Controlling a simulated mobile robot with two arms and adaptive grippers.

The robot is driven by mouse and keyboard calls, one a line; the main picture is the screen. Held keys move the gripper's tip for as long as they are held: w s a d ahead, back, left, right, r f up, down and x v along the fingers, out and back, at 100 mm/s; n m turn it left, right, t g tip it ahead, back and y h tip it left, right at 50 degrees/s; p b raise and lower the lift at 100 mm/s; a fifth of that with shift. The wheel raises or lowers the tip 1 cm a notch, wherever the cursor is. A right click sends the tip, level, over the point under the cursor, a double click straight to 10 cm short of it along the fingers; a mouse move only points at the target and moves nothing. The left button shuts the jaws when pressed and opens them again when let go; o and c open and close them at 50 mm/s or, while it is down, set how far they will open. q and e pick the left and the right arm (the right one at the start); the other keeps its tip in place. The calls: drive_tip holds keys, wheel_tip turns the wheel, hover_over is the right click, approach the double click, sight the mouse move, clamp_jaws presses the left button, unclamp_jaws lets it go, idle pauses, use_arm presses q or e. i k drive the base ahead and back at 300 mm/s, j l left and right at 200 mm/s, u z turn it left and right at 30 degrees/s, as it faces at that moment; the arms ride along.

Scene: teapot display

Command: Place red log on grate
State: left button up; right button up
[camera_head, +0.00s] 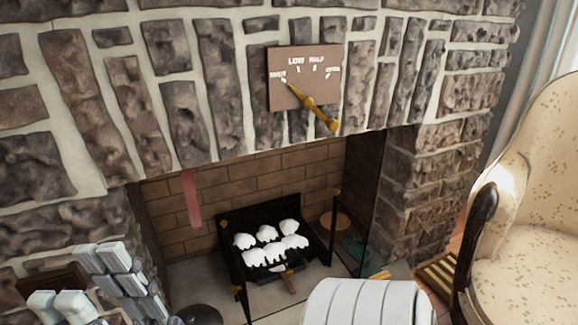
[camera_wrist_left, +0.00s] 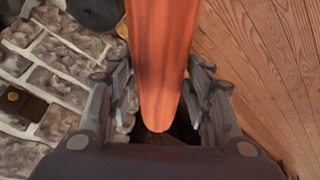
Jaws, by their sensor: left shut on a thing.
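The red log (camera_wrist_left: 162,55) is a long orange-red piece with a rounded end in the left wrist view. My left gripper (camera_wrist_left: 160,105) is shut on it, with fingers on both sides.
The stone fireplace (camera_head: 130,120) frames the opening. A dial panel (camera_head: 285,95) with a brass pointer is above it, and a red strip (camera_head: 192,198) hangs at the opening. A dark screen (camera_head: 350,235) and a patterned armchair (camera_head: 535,220) are at right.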

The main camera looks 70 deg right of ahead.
sight(276, 247)
drive_tip(key=i+l+z, duration=0.1)
drive_tip(key=z, duration=3.15)
drive_tip(key=i+j+z, duration=0.25)
drive_tip(key=i+j, duration=0.1)
drive_tip(key=j, duration=0.45)
